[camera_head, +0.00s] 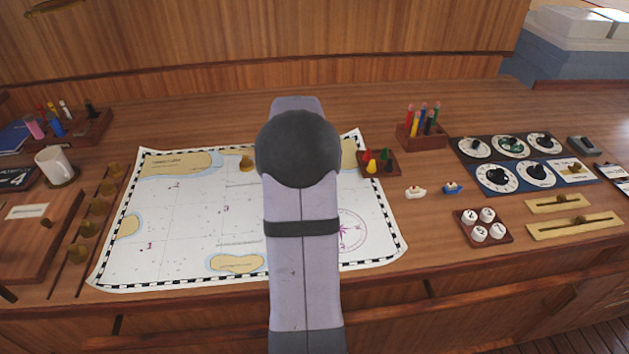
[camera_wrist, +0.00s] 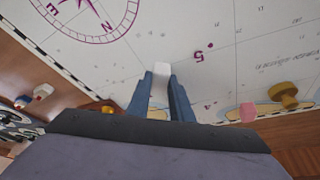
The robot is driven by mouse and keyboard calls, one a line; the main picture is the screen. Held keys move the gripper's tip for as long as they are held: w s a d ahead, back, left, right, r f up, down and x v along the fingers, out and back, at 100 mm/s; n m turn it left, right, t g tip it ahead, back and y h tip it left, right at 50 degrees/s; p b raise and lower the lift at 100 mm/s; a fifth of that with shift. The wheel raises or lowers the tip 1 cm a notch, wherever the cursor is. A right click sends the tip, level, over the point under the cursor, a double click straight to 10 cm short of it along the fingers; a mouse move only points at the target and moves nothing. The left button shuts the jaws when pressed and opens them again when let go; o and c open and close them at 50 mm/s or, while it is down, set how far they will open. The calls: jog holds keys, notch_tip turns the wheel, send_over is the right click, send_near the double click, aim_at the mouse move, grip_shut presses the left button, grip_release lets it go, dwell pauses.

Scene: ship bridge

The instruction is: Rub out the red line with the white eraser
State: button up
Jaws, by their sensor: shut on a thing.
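My gripper (camera_wrist: 161,79) is shut on the white eraser (camera_wrist: 161,69), which shows as a small white block between the blue fingertips in the wrist view. It is over the white chart (camera_wrist: 228,70); I cannot tell whether the eraser touches the paper. The chart also shows in the head view (camera_head: 190,215), where my arm covers its middle and hides the gripper and eraser. I can make out no red line in either view. A purple "5" mark (camera_wrist: 204,50) is right of the eraser, and a purple compass rose (camera_wrist: 85,15) is at upper left.
A pink block (camera_wrist: 248,112) and a brass knob-shaped weight (camera_wrist: 284,94) are right of the gripper. A tray of coloured pieces (camera_head: 379,163) stands at the chart's right edge, with small boats (camera_head: 415,192) beyond. A mug (camera_head: 53,166) and dark rods flank the left.

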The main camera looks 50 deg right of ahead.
jog(key=shift+s+d+p, duration=0.3)
jog(key=shift+s+d, duration=0.35)
jog(key=shift+d, duration=0.15)
jog(key=shift+d, duration=0.1)
jog(key=shift+s+d+p, duration=0.3)
jog(key=shift+s+d, duration=0.4)
jog(key=shift+d, duration=0.1)
jog(key=shift+s+d, duration=0.1)
jog(key=shift+s+d+p, duration=0.35)
jog(key=shift+s+d, duration=0.25)
jog(key=shift+d, duration=0.15)
jog(key=shift+d, duration=0.1)
jog(key=shift+s+d+p, duration=0.45)
jog(key=shift+s+d, duration=0.2)
jog(key=shift+d, duration=0.15)
